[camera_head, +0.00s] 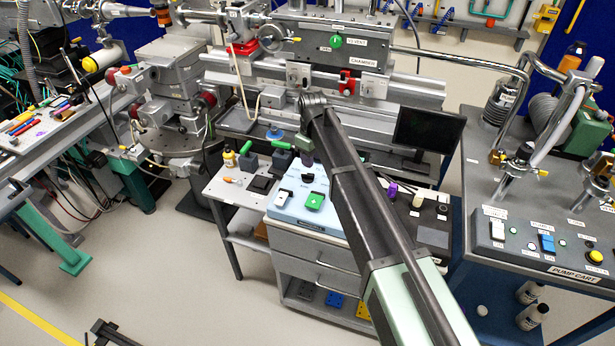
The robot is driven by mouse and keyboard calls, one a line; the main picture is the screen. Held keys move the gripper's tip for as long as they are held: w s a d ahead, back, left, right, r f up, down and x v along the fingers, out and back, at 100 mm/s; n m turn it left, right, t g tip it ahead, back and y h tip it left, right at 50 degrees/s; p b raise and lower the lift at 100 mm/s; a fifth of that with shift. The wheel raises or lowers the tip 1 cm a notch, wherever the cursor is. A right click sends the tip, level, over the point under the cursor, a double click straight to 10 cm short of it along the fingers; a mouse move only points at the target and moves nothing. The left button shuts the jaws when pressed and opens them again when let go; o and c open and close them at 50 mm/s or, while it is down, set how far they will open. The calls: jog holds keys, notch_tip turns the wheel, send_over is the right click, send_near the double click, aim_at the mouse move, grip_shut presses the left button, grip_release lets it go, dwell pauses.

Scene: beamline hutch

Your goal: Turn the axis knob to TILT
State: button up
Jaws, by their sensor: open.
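A pale blue control box (330,229) sits on top of a grey drawer cabinet near the centre of the head view. The knob's labels and pointer are too small to read. My arm comes in from the lower right, and its far end hangs down over the back of the box. My gripper (307,161) is small and dark there, just above the knob in the picture. I cannot tell whether they touch. My arm hides the box's right part.
A side table (228,188) with green-handled items stands left of the box. A black monitor (428,129) and small bottles stand to the right. The pump cart (540,259) fills the right side. The chamber (350,60) and its rail stand behind.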

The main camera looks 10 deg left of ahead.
aim_at(308, 174)
jog(key=w+a+n, duration=0.3)
jog(key=w, duration=0.2)
jog(key=f+n+b, duration=0.1)
jog(key=f+b, duration=0.6)
jog(key=s+f+n+b, duration=0.1)
jog(key=f+b, duration=0.3)
jog(key=shift+d+n, duration=0.3)
jog(key=shift+d, duration=0.05)
jog(key=shift+r, duration=0.1)
grip_shut()
